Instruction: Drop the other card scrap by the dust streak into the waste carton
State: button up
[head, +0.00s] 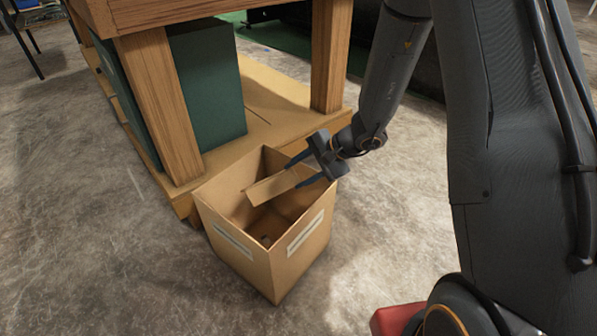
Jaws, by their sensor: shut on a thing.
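My gripper (307,170) is shut on a flat tan card scrap (276,186). It holds the scrap tilted over the open top of the waste carton (283,268), with the scrap's lower left end at or just inside the opening. The waste carton is a brown open box with pale label strips on its two near sides, standing on the floor. A thin pale streak (135,183) lies on the floor at the left.
A wooden bench with thick legs (160,105) and a low shelf (275,105) stands right behind the carton. A dark green box (207,85) sits on the shelf. A red thing (395,318) shows at the bottom edge. The concrete floor left of the carton is clear.

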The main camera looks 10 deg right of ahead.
jog(key=o, duration=1.1)
jog(key=shift+r, duration=0.1)
jog(key=p+v, duration=0.3)
jog(key=v, duration=0.4)
jog(key=shift+s+d+r, duration=0.15)
jog(key=shift+d+r, duration=0.1)
jog(key=shift+d, duration=0.05)
